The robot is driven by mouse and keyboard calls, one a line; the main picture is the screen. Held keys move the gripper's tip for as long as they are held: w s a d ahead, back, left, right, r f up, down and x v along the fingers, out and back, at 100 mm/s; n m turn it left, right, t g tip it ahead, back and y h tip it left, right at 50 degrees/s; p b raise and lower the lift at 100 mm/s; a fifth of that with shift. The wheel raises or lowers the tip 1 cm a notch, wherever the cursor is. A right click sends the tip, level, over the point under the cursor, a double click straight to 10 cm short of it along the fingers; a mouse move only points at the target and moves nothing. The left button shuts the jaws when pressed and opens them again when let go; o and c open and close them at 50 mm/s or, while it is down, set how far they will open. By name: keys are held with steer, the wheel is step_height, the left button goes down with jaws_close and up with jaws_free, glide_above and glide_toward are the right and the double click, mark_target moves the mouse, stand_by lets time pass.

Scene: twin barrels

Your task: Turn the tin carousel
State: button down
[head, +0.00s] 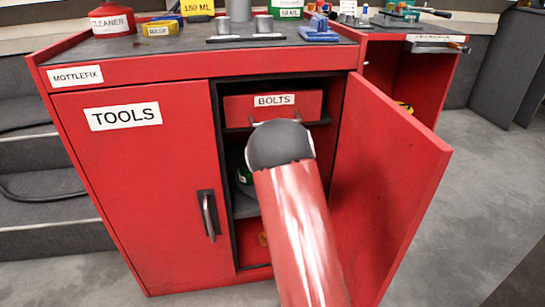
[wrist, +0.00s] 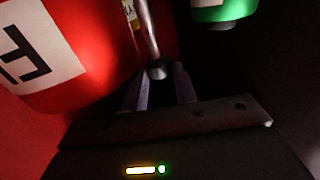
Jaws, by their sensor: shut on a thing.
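In the wrist view, my gripper (wrist: 160,80) is inside the dark cabinet, its two fingers closed around the end of a thin metal rod (wrist: 151,35) with a dark knob (wrist: 157,69). A large red tin (wrist: 70,45) with a white lettered label is close on the left. A green tin (wrist: 222,10) shows at the upper right. My arm hides my gripper and most of the carousel there.
The red cabinet (head: 160,195) has its left TOOLS door shut and its right door (head: 390,180) swung open, close to the right of my arm. A BOLTS drawer (head: 300,105) is above my arm. Cans and tools stand on top. Grey floor (head: 485,200) is free at right.

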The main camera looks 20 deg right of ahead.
steer(key=c, duration=1.1)
jaws_free()
steer(key=shift+s+d, duration=0.2)
steer(key=shift+s, duration=1.75)
steer(key=shift+s+d, duration=0.2)
steer(key=shift+s, duration=1.7)
